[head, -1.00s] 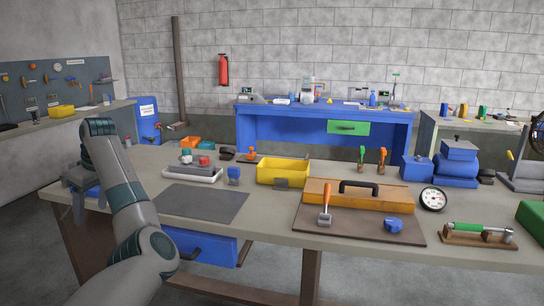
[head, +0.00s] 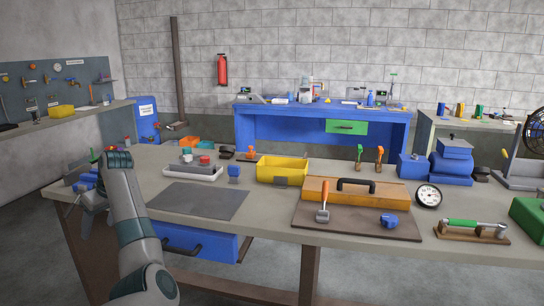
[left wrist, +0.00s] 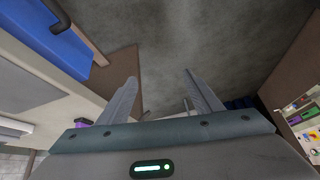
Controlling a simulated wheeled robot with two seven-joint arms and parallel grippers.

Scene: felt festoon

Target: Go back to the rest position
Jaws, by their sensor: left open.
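My left gripper (head: 72,212) hangs at the left end of the workbench (head: 270,218) in the head view, in front of its near left corner. In the left wrist view its two fingers (left wrist: 160,95) are spread apart with nothing between them. Past the fingers I see grey floor, and the blue drawer (left wrist: 52,38) under the bench at upper left. My right gripper is in neither view.
On the bench lie a grey mat (head: 198,200), a yellow bin (head: 282,170), an orange toolbox (head: 350,193) on a brown board, a dial gauge (head: 428,196) and blue boxes (head: 452,160). The blue drawer (head: 190,242) sticks out below the bench's front edge.

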